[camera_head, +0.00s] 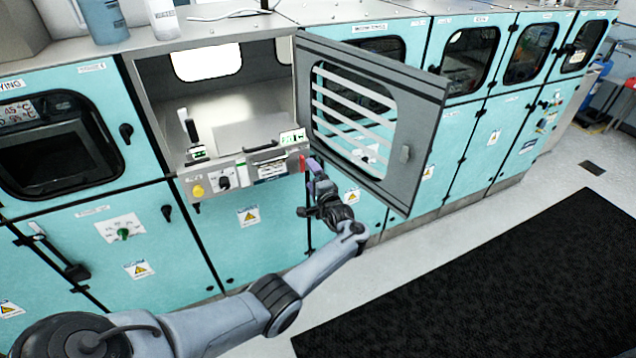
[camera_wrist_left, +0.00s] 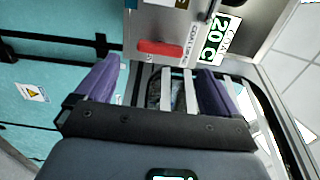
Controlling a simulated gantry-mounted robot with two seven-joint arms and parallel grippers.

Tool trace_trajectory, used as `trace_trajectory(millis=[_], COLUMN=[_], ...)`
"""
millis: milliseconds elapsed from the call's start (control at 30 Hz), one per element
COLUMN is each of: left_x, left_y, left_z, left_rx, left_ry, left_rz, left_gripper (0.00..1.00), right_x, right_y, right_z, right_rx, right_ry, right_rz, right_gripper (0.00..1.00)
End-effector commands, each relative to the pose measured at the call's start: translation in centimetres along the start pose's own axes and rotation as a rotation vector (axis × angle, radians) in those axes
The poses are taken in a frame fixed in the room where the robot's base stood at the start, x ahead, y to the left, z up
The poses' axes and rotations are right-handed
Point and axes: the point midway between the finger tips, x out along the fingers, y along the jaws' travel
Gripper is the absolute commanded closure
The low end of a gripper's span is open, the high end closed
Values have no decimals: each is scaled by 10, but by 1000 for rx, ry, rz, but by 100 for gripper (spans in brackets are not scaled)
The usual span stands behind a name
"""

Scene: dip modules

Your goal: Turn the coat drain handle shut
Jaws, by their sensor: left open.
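The red coat drain handle (camera_head: 302,162) is on the front panel under the open coat bay, at its right end. In the left wrist view the red handle (camera_wrist_left: 160,47) lies crosswise in the picture, beside a label reading "COAT" and partly cut off. My left gripper (camera_head: 316,168) is just right of and below the handle in the head view. In the left wrist view its purple fingers (camera_wrist_left: 158,76) are spread apart, with the handle beyond the tips and nothing visible held between them. My right gripper is not in view.
The grey slatted door (camera_head: 405,115) of the bay stands open to the right of my gripper. A yellow button (camera_head: 198,190) and a dark knob (camera_head: 224,182) sit left on the same panel. A black mat (camera_head: 480,290) lies on the floor.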

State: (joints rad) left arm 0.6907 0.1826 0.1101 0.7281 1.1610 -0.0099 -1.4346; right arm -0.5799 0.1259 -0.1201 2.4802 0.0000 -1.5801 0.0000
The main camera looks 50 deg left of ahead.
Motion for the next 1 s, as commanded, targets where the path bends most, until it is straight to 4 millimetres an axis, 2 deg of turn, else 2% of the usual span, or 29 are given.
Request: trace_trajectory(millis=[100,333,867,1000], left_x=[-21,-45,-50,-51], left_y=[-1,0,0,10], left_z=[0,0,0,5], left_rx=[0,1,1,18], left_ry=[2,1,0,0], left_rz=[0,-1,-1,3], left_gripper=[4,4,4,4], right_x=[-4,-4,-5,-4], right_y=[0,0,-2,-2], right_z=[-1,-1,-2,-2], right_rx=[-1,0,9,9], right_ry=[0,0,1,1], right_rz=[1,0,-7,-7], right_gripper=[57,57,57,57])
